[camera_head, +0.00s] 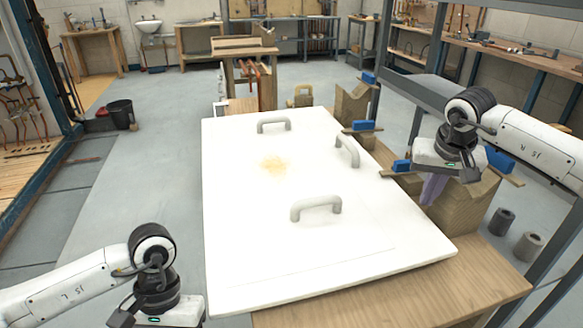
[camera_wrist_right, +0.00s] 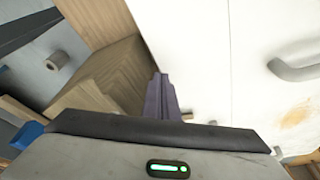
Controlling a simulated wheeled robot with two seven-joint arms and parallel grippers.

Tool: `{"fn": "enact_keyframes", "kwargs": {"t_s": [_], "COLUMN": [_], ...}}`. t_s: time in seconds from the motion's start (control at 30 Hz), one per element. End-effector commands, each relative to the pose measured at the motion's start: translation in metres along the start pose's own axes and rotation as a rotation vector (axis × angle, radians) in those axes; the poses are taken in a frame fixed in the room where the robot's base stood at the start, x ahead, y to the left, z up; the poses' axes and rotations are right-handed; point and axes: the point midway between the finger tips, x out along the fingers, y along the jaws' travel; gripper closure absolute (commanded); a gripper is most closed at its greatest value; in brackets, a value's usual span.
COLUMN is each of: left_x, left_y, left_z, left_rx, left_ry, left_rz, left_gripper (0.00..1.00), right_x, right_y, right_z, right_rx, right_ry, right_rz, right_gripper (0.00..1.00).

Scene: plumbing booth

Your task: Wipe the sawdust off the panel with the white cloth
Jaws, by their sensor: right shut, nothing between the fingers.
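The white panel (camera_head: 240,215) lies flat on a wooden bench and has several grey handles. A pale yellow patch of sawdust (camera_head: 274,165) sits near its far middle; it also shows in the right wrist view (camera_wrist_right: 297,115). I see no white cloth.
Wooden blocks (camera_head: 465,207) and blue clamps (camera_head: 402,166) line the panel's right side. A grey metal post and rail (camera_head: 425,90) stand near my right arm. Two grey pipe pieces (camera_head: 502,221) are at the right.

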Motion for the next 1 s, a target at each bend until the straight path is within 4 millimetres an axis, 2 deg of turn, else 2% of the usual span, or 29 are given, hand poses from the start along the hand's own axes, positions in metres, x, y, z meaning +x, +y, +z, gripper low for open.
{"fn": "enact_keyframes", "kwargs": {"t_s": [1.0], "left_x": [0.007], "left_y": [0.0], "left_z": [-0.003], "left_rx": [0.0], "left_ry": [0.0], "left_rz": [0.0], "left_gripper": [0.64], "right_x": [0.018], "right_y": [0.0], "right_z": [0.005], "right_rx": [0.001], "right_ry": [0.0], "right_rz": [0.0], "right_gripper": [1.0]}}
